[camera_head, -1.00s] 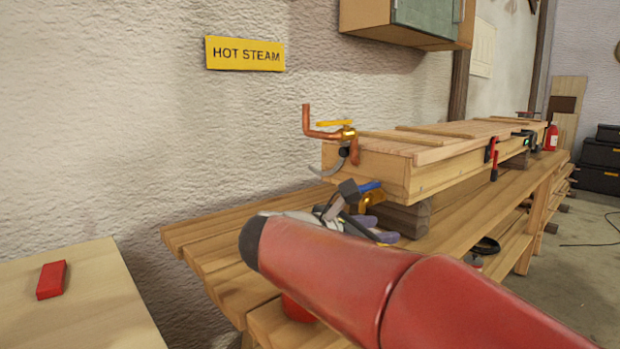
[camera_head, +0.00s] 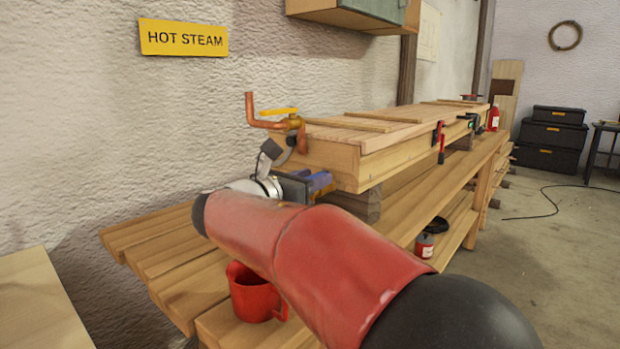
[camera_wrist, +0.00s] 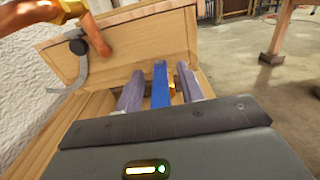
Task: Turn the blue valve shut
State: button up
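The blue valve's lever (camera_wrist: 160,84) shows in the wrist view as a flat blue bar pointing towards me, with a bit of brass (camera_wrist: 173,92) behind it. My gripper (camera_wrist: 159,90) is open, with one purple-grey finger on each side of the lever and a visible gap on both sides. In the head view my gripper (camera_head: 318,181) is at the near end of the wooden box (camera_head: 330,160), below the copper pipe. There the gripper and my wrist hide most of the blue valve.
A yellow-handled valve (camera_head: 280,111) sits on the copper pipe (camera_head: 250,108) just above. A grey hooked strap (camera_wrist: 78,62) hangs close left of my gripper. A red mug (camera_head: 254,294) stands on the bench below my arm. A yellow HOT STEAM sign (camera_head: 183,38) is on the wall.

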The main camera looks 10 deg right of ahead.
grip_shut()
